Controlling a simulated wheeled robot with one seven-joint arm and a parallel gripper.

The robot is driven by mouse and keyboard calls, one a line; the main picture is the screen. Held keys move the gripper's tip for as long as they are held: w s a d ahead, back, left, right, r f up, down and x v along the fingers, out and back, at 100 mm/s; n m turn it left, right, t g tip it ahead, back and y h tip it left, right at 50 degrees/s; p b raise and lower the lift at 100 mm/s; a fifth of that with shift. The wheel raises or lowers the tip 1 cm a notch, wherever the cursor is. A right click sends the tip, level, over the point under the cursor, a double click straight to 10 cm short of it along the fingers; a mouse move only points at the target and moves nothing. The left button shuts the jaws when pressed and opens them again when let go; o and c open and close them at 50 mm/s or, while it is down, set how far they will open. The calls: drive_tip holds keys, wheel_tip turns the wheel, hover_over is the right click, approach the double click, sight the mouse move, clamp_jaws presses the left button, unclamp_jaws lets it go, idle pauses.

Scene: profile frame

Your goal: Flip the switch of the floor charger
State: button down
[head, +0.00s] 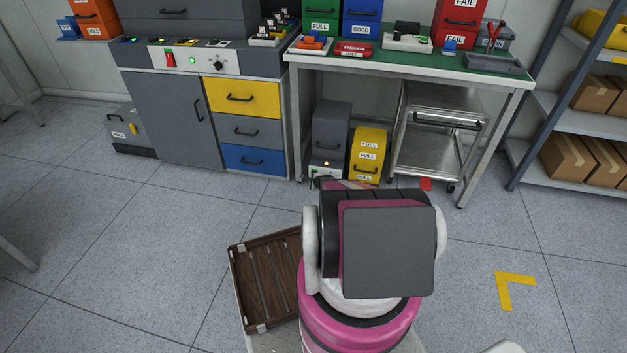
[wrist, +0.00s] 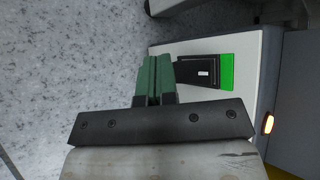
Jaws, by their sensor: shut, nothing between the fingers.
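The floor charger (head: 331,128) is a dark grey box with a pale front panel near the floor, under the green-topped bench. In the wrist view its pale panel (wrist: 251,55) carries a black switch (wrist: 197,73) with a small white mark. A green patch (wrist: 227,70) lies right of the switch and an amber lamp (wrist: 268,124) glows farther right. My gripper (wrist: 158,60) has green fingers, shut and empty, just left of the switch in the picture. I cannot tell whether they touch it. In the head view my arm hides the gripper.
A yellow box (head: 369,155) marked FULL stands right of the charger. A drawer cabinet (head: 243,130) stands to the left and a metal cart (head: 433,135) to the right. A bench leg (head: 492,155) stands beyond the cart. The floor in front is mostly open.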

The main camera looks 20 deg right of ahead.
drive_tip(key=shift+w, duration=0.15)
drive_tip(key=shift+w+d+f, duration=0.1)
drive_tip(key=shift+w+d, duration=0.1)
drive_tip(key=shift+d, duration=0.05)
drive_tip(key=shift+w+d+f, duration=0.1)
drive_tip(key=shift+w+d, duration=0.1)
drive_tip(key=shift+w, duration=0.15)
idle(0.9)
drive_tip(key=shift+s, duration=0.1)
idle(0.3)
drive_tip(key=shift+s+a+r, duration=0.2)
drive_tip(key=shift+s+a, duration=0.25)
drive_tip(key=shift+s, duration=0.15)
drive_tip(key=shift+s, duration=0.1)
drive_tip(key=s+a, duration=0.1)
drive_tip(key=s, duration=0.1)
drive_tip(key=s+a+r, duration=0.1)
drive_tip(key=shift+s+a+r, duration=0.15)
drive_tip(key=shift+s+a, duration=0.2)
drive_tip(key=shift+s, duration=0.05)
idle(0.5)
